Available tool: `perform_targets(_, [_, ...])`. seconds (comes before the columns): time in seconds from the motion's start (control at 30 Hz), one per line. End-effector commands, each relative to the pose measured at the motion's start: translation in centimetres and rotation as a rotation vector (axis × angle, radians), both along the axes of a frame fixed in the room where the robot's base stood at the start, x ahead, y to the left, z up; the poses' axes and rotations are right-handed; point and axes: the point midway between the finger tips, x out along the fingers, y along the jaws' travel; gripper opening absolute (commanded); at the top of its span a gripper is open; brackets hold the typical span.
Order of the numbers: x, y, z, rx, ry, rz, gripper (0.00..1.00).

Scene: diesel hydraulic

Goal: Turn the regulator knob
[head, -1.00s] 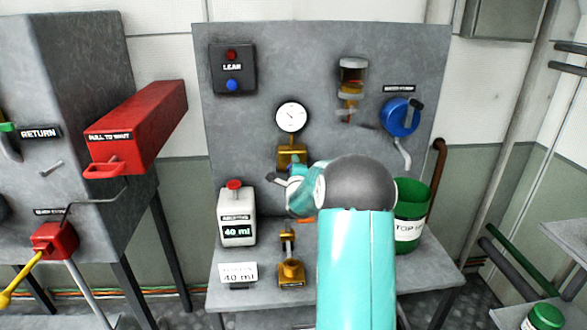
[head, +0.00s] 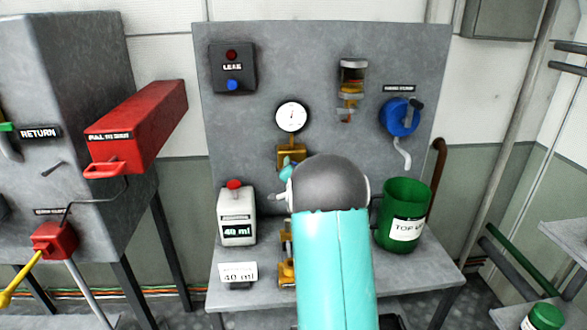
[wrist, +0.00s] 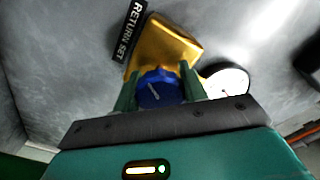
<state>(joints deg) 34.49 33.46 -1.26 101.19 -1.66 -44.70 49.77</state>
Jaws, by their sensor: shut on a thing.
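The regulator knob (wrist: 158,92) is blue with a pale pointer mark. It shows in the wrist view in front of a brass body (wrist: 168,42). My gripper (wrist: 160,84) is shut on the knob, with one green finger on each side of it. In the head view the brass body (head: 291,152) sits under a white round gauge (head: 292,117) on the grey panel. My arm hides the knob and most of the gripper there. The gauge also shows in the wrist view (wrist: 228,82), right of the knob. A "RETURN SET" label (wrist: 130,30) is beside the brass body.
A white 40 ml container (head: 236,218) stands on the bench left of my arm. A green bucket (head: 403,208) stands close to its right. A blue crank wheel (head: 400,117) and a sight glass (head: 351,80) are on the panel's right. A red box (head: 140,125) juts out at left.

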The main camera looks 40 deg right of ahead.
Motion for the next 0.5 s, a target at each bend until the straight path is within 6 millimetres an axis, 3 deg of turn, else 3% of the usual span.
perform_targets(0.5, [-0.04,0.08,-0.25,-0.401,0.280,0.002,0.19])
